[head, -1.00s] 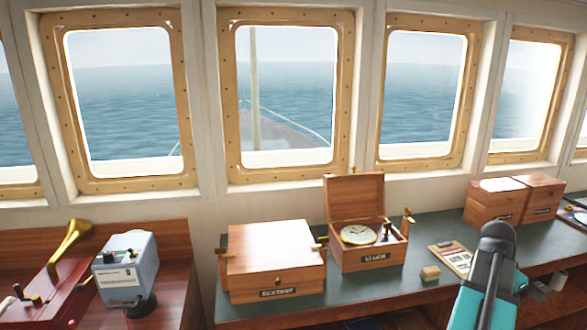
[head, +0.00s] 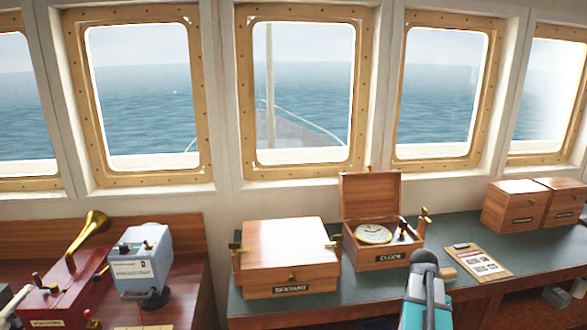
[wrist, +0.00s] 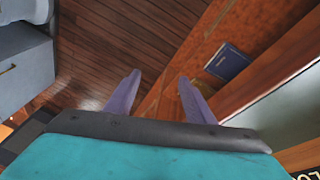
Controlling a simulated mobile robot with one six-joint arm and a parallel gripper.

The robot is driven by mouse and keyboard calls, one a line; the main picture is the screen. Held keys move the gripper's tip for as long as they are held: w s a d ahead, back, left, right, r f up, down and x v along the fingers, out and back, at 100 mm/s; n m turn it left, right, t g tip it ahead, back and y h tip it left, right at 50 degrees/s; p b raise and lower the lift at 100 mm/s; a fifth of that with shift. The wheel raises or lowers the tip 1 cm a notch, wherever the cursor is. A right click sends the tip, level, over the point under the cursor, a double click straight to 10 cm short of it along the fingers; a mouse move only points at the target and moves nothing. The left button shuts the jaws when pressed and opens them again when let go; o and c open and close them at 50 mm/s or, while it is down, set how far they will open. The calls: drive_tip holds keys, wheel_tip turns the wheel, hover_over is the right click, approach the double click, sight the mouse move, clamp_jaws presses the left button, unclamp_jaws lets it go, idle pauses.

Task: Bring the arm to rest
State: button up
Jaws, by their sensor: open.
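My gripper (wrist: 158,92) shows in the wrist view with its two purple fingers spread apart and nothing between them. It points down past a wooden cabinet front towards the plank floor (wrist: 120,40). In the head view my teal and black arm (head: 427,300) stands at the lower right, in front of the desk edge, and hides part of it. The gripper's fingers do not show there.
The green-topped desk (head: 325,280) holds a closed sextant box (head: 285,258), an open clock box (head: 383,250), a clipboard (head: 478,262) and two wooden boxes (head: 515,207). A grey device (head: 142,262) and a red horn unit (head: 65,298) stand at left.

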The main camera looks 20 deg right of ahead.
drive_tip(key=w+a+f+n+g+y+b, duration=0.1)
drive_tip(key=w+a+f+n, duration=0.15)
drive_tip(key=a+f, duration=1)
drive_tip(key=w+a+f+n+g+y+b, duration=0.1)
drive_tip(key=a+f+n, duration=0.3)
drive_tip(key=a+f, duration=0.85)
drive_tip(key=s+a+f+n+g, duration=0.1)
drive_tip(key=s+a+f+n, duration=0.4)
drive_tip(key=s+a, duration=0.4)
drive_tip(key=s+a+f+n+g+b, duration=0.1)
drive_tip(key=s+a+f+n, duration=0.4)
drive_tip(key=a, duration=0.8)
drive_tip(key=s+f, duration=0.3)
drive_tip(key=s, duration=0.1)
drive_tip(key=shift+s+a+f+g+y, duration=0.2)
drive_tip(key=shift+a+g+y, duration=0.1)
drive_tip(key=shift+a+y, duration=0.1)
drive_tip(key=shift+c, duration=0.4)
